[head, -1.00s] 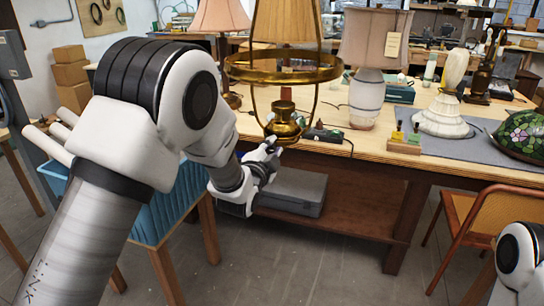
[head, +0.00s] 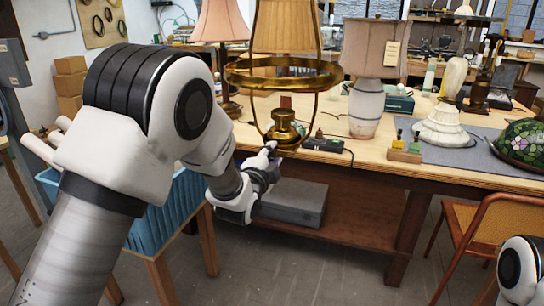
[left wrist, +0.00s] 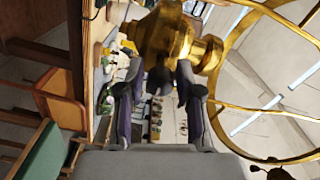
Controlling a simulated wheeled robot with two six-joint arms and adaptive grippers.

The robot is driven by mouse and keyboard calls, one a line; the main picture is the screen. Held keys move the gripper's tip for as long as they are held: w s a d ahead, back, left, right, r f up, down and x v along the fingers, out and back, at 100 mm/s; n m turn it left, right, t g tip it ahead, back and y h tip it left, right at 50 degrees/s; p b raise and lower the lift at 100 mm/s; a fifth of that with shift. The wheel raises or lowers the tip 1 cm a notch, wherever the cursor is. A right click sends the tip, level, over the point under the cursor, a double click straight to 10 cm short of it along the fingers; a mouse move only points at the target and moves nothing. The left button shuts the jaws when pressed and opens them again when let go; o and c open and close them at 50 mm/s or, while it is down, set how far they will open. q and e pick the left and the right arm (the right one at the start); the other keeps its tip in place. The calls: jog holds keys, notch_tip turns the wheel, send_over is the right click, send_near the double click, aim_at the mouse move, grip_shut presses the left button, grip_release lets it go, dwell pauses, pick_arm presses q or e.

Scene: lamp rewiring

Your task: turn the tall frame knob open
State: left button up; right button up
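The tall frame (head: 318,110) is a brass hanging-lamp frame with a wide ring and a brass burner (head: 283,127) at its bottom, near the front edge of the workbench. In the left wrist view the brass burner (left wrist: 168,38) is large at the top, and a small dark knob (left wrist: 159,80) sits below it. My left gripper (head: 270,148) is just below and in front of the burner. In the left wrist view its two fingertips (left wrist: 159,72) stand apart on either side of the knob; contact is unclear. My right gripper is out of view.
The workbench (head: 420,172) holds a white-based lamp (head: 366,108), a small block with little bottles (head: 405,150) and a stained-glass shade (head: 522,145). A blue bin (head: 165,215) stands under my left arm. A chair (head: 505,235) is at the right.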

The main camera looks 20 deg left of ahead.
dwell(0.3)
pick_arm(q)
jog(key=s, duration=1.2)
jog(key=shift+a, duration=0.15)
jog(key=shift+f, duration=0.1)
